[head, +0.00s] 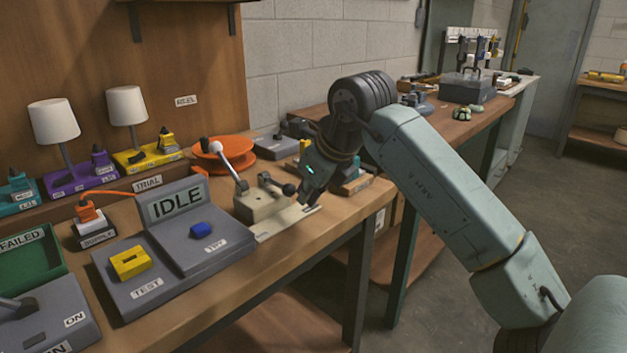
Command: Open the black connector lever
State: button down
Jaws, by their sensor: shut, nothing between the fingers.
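A beige block (264,203) sits near the front edge of the bench. A pale lever arm (228,166) rises from it and leans to the left. A short dark lever with a black round knob (289,189) points right on the same block. I cannot tell for certain which is the black connector lever. My gripper (310,197) is shut and empty, pointing down just right of the black knob. I cannot tell whether they touch. My gripper and wrist hide part of the bench behind.
A grey console (173,247) reading IDLE stands to the left, with a yellow piece and a blue button. An orange reel (225,154) and a grey box (277,144) lie behind. Lamps with purple and yellow bases stand at back left. The bench edge is close to my gripper.

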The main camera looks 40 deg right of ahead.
jog(key=shift+x, duration=1.75)
jog(key=shift+r, duration=0.1)
